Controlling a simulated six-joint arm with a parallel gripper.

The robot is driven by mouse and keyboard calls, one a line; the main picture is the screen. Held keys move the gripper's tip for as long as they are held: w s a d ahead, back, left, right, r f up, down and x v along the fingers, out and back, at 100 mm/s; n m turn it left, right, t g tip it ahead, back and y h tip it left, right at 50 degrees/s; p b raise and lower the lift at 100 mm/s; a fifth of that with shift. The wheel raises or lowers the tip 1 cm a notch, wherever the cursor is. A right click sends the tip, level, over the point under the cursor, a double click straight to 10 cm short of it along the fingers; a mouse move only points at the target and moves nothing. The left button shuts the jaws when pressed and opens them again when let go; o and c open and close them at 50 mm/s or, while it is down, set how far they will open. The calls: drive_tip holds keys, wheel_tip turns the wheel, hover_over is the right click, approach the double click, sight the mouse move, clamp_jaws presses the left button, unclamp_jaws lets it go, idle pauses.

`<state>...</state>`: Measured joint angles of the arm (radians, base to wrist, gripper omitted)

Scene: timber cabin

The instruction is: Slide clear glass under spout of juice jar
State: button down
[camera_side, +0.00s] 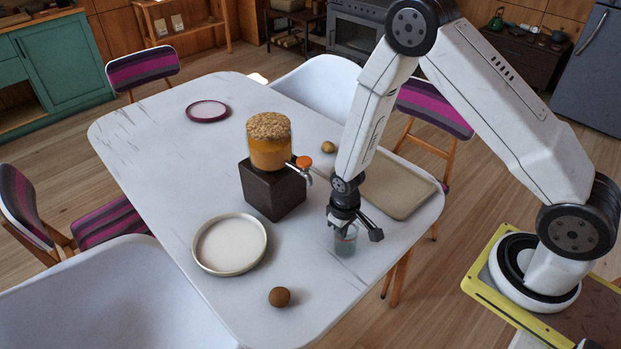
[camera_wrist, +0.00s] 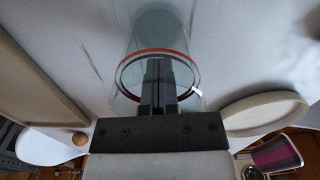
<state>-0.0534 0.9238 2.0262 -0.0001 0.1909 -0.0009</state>
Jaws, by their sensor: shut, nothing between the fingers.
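The clear glass (camera_side: 345,243) stands upright on the white table, right of and nearer the camera than the juice jar. In the wrist view its reddish rim (camera_wrist: 122,72) rings my shut fingers. My gripper (camera_side: 344,226) points down at the glass mouth, with nothing between its fingers (camera_wrist: 158,68). I cannot tell how far the tips reach into the glass. The juice jar (camera_side: 270,150) holds orange juice with a grainy tan top and sits on a dark block (camera_side: 272,192). Its spout (camera_side: 305,168), with an orange knob, sticks out to the right.
A beige tray (camera_side: 405,185) lies right of my gripper. A round cream plate (camera_side: 230,245) lies left of the glass. A brown ball (camera_side: 279,297) is near the front, and a small tan one (camera_side: 328,147) is behind the spout. The table (camera_side: 180,160) is clear between glass and block.

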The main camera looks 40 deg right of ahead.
drive_tip(key=shift+w+a, duration=0.15)
drive_tip(key=shift+w, duration=2.4)
drive_tip(key=shift+r, duration=0.15)
wheel_tip(320, 180, up, 10)
drive_tip(key=shift+f, duration=0.2)
drive_tip(key=s+f+t, duration=0.1)
drive_tip(key=s+t, duration=0.2)
drive_tip(key=s, duration=0.9)
drive_tip(key=shift+s+d, duration=0.3)
drive_tip(key=shift+d, duration=0.1)
drive_tip(key=shift+f, duration=0.1)
